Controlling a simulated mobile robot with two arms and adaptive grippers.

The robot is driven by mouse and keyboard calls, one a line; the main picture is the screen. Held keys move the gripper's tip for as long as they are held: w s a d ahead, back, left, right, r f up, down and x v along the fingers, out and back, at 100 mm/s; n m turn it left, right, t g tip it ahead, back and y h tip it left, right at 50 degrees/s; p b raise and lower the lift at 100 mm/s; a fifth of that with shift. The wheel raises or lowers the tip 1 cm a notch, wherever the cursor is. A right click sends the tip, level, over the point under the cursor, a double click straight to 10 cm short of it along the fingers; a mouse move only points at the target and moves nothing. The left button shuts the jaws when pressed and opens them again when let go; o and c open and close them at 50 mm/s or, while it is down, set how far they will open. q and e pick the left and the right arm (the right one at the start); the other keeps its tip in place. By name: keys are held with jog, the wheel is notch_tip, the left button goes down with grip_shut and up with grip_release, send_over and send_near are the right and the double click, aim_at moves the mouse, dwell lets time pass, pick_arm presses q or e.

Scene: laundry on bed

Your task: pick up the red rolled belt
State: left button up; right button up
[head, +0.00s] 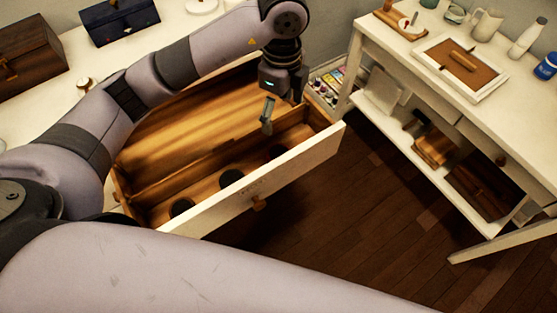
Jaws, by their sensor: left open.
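No clearly red rolled belt shows in the head view. The open wooden drawer (300,166) has a front compartment holding dark round things, one at the near left (182,207), one in the middle (231,178) and one toward the right (278,152). They look like rolled items, but their colour is too dark to tell. My left gripper (268,116) points down over the right part of the drawer, open, with nothing seen between its fingers. It partly covers the drawer's divider. My right gripper is out of view.
A dark blue box (120,20) and a brown wooden chest (28,58) stand on the white top at the left. A white table (400,45) with bottles, a tray and a lower shelf stands at the right. Dark wooden floor (350,220) lies clear between.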

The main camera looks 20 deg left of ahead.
pick_arm(q)
send_over(279, 153)
notch_tip(279, 153, down, 12)
jog(key=shift+d+f+p, duration=0.1)
jog(key=shift+p, duration=0.25)
jog(key=shift+f+p, duration=0.4)
jog(key=shift+f, duration=2.2)
jog(key=shift+c, duration=0.5)
jog(key=c, duration=1.2)
jog(key=shift+c, duration=0.2)
jog(key=shift+r, duration=0.15)
